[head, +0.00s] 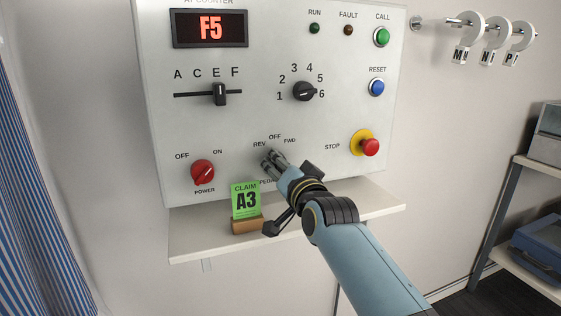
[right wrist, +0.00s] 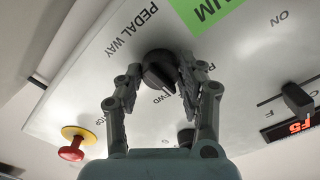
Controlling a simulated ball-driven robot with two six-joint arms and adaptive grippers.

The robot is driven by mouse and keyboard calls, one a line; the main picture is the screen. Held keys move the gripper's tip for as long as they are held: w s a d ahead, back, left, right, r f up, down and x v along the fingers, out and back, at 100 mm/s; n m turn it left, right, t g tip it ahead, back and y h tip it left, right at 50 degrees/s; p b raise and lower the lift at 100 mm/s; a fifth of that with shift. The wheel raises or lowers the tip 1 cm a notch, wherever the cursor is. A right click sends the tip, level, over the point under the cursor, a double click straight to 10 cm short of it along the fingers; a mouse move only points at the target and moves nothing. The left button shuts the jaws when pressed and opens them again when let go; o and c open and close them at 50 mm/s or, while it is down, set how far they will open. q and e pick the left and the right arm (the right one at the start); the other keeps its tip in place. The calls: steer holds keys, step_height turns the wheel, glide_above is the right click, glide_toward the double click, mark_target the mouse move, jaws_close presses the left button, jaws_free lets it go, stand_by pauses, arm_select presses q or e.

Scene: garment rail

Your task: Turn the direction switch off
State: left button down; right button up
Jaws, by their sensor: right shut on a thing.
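The direction switch (right wrist: 159,70) is a black rotary knob on the white panel, marked REV, OFF and FWD, with PEDAL WAY beside it in the right wrist view. In the head view my gripper hides it. My right gripper (head: 267,159) is at the panel just below these marks. In the right wrist view my right gripper's fingers (right wrist: 161,88) are on either side of the knob, shut on it. The knob's ridge slants toward the lower right there; I cannot tell which mark it points to. My left gripper is not in view.
A red power knob (head: 203,172) is left of my gripper, and a red stop button (head: 369,146) is to the right. A green A3 claim card (head: 245,200) stands in a wooden block (head: 247,226) on the shelf (head: 190,243) below.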

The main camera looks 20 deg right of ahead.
stand_by(0.5)
steer(key=o, duration=1.2)
steer(key=shift+c, duration=0.2)
steer(key=shift+s, duration=0.15)
steer(key=s, duration=1.1)
steer(key=shift+s+d, duration=0.2)
steer(key=shift+s, duration=0.15)
